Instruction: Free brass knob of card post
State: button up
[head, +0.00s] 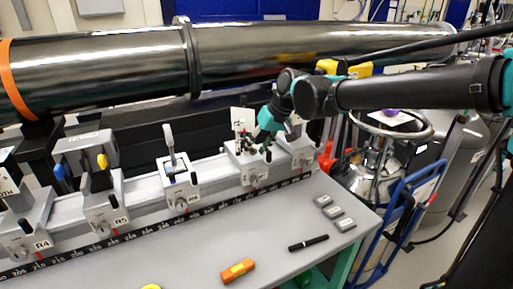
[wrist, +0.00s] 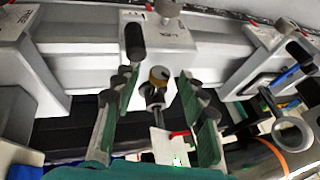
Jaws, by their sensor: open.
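The brass knob (wrist: 158,75) is a small round cap with a dark-rimmed edge. It shows in the wrist view on a short metal post, in the gap between my fingers. My gripper (wrist: 157,88) is open, with a green pad on either side of the knob and visible gaps to both. The white card (wrist: 166,146) is beside the post, nearer the wrist camera, with a red mark by it. In the head view the card (head: 242,119) stands on a rail carrier, and my gripper (head: 254,146) reaches it from the right. The knob is too small to make out there.
A black clamp knob (wrist: 135,43) is close to my left finger in the wrist view. Other carriers (head: 104,204) line the rail to the left. A large dark tube (head: 100,70) runs behind. An orange item (head: 237,270) and a black pen (head: 308,243) lie on the grey bench.

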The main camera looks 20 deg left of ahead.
grip_shut()
jog(key=shift+s+t, duration=0.1)
jog(key=shift+t, duration=0.2)
jog(key=shift+s+a+n+t+h, duration=0.15)
jog(key=shift+n+t+h, duration=0.05)
jog(key=shift+t+h, duration=0.25)
jog(key=shift+s+a+n+t+h, duration=0.1)
jog(key=shift+a+n+t+h, duration=0.1)
jog(key=shift+t+h, duration=0.25)
jog(key=shift+s+a+n+t+h, duration=0.15)
jog(key=shift+n+t+h, duration=0.25)
jog(key=shift+t+h, duration=0.95)
jog(key=shift+t, duration=0.35)
grip_release()
